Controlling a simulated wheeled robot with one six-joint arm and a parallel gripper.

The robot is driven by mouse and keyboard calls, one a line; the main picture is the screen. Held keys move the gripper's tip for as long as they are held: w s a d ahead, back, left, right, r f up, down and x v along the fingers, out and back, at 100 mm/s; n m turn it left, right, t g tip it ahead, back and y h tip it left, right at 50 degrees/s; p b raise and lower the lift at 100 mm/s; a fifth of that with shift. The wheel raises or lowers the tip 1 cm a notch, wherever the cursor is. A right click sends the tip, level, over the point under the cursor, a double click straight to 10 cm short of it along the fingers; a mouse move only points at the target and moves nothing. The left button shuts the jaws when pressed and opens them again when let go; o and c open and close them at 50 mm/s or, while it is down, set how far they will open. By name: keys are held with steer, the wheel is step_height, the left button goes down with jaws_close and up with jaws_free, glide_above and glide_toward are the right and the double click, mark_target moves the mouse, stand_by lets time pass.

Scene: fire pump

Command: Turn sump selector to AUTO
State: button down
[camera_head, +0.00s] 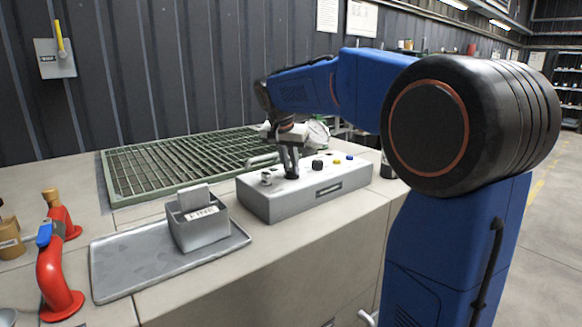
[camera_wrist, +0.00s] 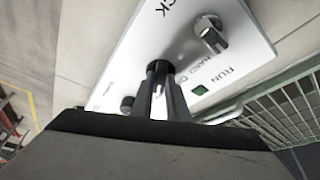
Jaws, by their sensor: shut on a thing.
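The grey control box (camera_head: 285,205) sits on the counter and carries a row of knobs and buttons on its pale top. My gripper (camera_head: 290,174) points down onto the box, its fingers closed on a dark selector knob. In the wrist view the fingers (camera_wrist: 160,88) reach the black knob (camera_wrist: 158,67), which is partly hidden between them. No legend for this knob is readable, so its setting cannot be told. A silver switch (camera_head: 267,178) stands to the left, and it also shows in the wrist view (camera_wrist: 210,36). A second black knob (camera_head: 318,164) stands to the right.
A yellow button (camera_head: 337,161) and a blue button (camera_head: 350,157) are at the box's right. A green grating (camera_head: 150,165) lies behind. A metal tray (camera_head: 120,265) with a grey card holder (camera_head: 200,232) and red pipe fittings (camera_head: 52,280) are at left.

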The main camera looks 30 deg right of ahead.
steer(key=c, duration=1.7)
jaws_free()
steer(key=v, duration=1.7)
steer(key=shift+s+a+r, duration=0.1)
steer(key=shift+r, duration=0.05)
steer(key=s+a+f+n+y, duration=0.1)
steer(key=s+f+n, duration=0.2)
steer(key=s+f, duration=0.7)
steer(key=s+a+f+n+t+y, duration=0.1)
steer(key=s+a+f+n, duration=0.1)
steer(key=s+f, duration=0.9)
steer(key=s+a+f+n+t+y, duration=0.1)
steer(key=s+f+n, duration=0.4)
steer(key=s+f, duration=0.6)
steer(key=shift+a+f, duration=0.3)
steer(key=shift+f, duration=0.05)
